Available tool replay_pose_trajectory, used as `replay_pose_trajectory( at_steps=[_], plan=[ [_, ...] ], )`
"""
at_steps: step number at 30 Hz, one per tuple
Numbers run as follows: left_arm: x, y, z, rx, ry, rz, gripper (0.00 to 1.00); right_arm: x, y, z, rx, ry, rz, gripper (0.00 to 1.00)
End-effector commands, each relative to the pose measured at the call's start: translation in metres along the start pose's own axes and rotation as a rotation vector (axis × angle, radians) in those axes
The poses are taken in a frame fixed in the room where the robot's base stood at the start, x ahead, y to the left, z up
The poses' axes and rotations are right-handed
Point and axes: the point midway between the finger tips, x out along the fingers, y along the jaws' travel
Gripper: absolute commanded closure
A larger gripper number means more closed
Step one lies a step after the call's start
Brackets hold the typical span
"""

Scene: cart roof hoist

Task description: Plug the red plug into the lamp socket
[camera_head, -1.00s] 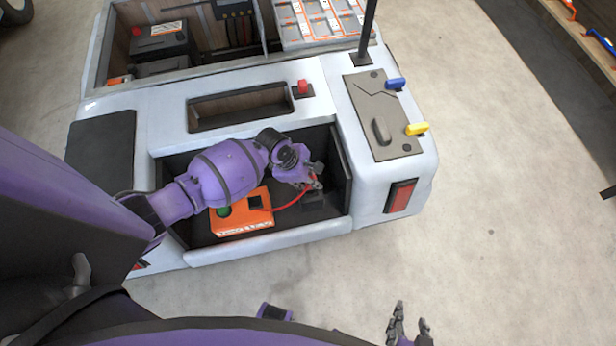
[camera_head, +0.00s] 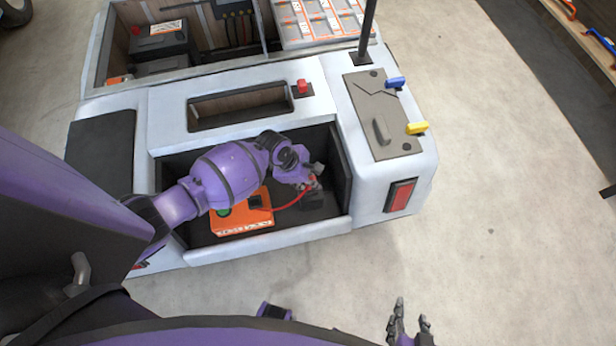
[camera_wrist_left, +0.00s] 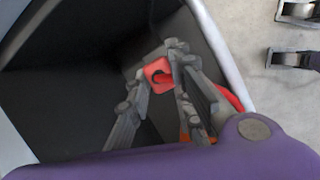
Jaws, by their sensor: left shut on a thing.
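My left gripper (camera_head: 312,178) is inside the cart's open front bay. It is shut on the red plug (camera_wrist_left: 155,71), which shows between its fingers in the left wrist view. A red cable (camera_head: 292,202) runs from the plug area to an orange box (camera_head: 243,221) with a green button. Whether plug and block touch is unclear. My right gripper (camera_head: 410,322) is open and empty, low over the floor in front of the cart.
The bay has a white front lip (camera_head: 270,241) and a dark right wall (camera_head: 342,165). A red button (camera_head: 302,87) and a panel (camera_head: 380,115) with blue and yellow levers sit on the cart top. A dark post (camera_head: 367,30) rises behind. The floor right of the cart is clear.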

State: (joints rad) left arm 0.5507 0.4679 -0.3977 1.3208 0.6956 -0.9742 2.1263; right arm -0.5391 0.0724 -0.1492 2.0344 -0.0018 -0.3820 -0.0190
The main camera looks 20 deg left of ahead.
Motion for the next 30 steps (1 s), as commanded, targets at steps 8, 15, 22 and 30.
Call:
replay_pose_trajectory(
  at_steps=[8, 15, 22, 30],
  plan=[
    [0.007, -0.001, -0.002, -0.002, -0.001, 0.0, 1.0, 0.001, 0.0, 0.004, 0.0, -0.005, 0.0, 0.6],
    [0.013, -0.001, -0.004, -0.001, -0.001, 0.001, 1.0, 0.001, 0.0, 0.009, 0.001, -0.013, 0.0, 0.6],
    [0.018, -0.002, -0.006, -0.001, -0.001, 0.0, 1.0, 0.002, 0.0, 0.014, 0.001, -0.02, 0.001, 0.6],
    [0.021, -0.002, -0.007, -0.001, -0.001, 0.001, 0.66, 0.002, 0.0, 0.015, 0.001, -0.021, 0.001, 0.6]
  ],
)
